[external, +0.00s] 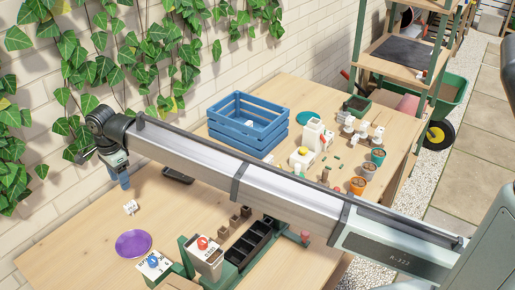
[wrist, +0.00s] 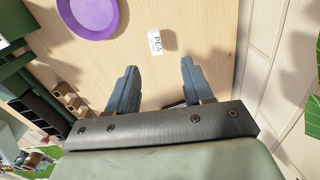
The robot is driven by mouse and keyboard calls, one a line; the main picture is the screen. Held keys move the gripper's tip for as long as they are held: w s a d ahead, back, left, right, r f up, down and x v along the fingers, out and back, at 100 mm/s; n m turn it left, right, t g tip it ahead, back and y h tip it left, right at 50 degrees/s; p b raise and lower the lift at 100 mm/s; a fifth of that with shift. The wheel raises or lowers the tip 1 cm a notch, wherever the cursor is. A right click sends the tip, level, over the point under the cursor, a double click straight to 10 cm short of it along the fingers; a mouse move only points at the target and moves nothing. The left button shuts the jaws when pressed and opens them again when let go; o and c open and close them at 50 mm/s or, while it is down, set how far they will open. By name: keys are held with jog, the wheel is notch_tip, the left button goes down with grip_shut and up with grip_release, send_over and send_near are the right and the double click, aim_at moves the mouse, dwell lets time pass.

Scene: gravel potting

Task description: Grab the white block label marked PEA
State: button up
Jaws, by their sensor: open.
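The white block label marked PEA (wrist: 155,42) lies on the wooden table, just beyond my fingertips in the wrist view. In the external view a small white block (external: 131,207) with dark marks, which looks like the same label, sits on the table near the left end. My gripper (wrist: 158,65) is open and empty, its two blue-grey fingers apart. In the external view my gripper (external: 124,182) points down above the table, behind the label and apart from it. Part of the fingers is hidden by the wrist housing in the wrist view.
A purple plate (external: 133,243) lies close to the label; it also shows in the wrist view (wrist: 92,14). A dark flat object (external: 177,175) lies right of my gripper. A blue crate (external: 248,134) stands farther right. A white wall runs along the table's back. The table around the label is clear.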

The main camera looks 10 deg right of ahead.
aim_at(130, 204)
notch_tip(130, 204, down, 8)
jog(key=shift+f, duration=0.2)
jog(key=shift+s+d+f, duration=0.15)
jog(key=shift+f, duration=1.15)
jog(key=shift+s+d+f, duration=0.1)
jog(key=shift+d+f, duration=0.05)
jog(key=shift+f, duration=1.1)
grip_shut()
jog(key=shift+r, duration=0.15)
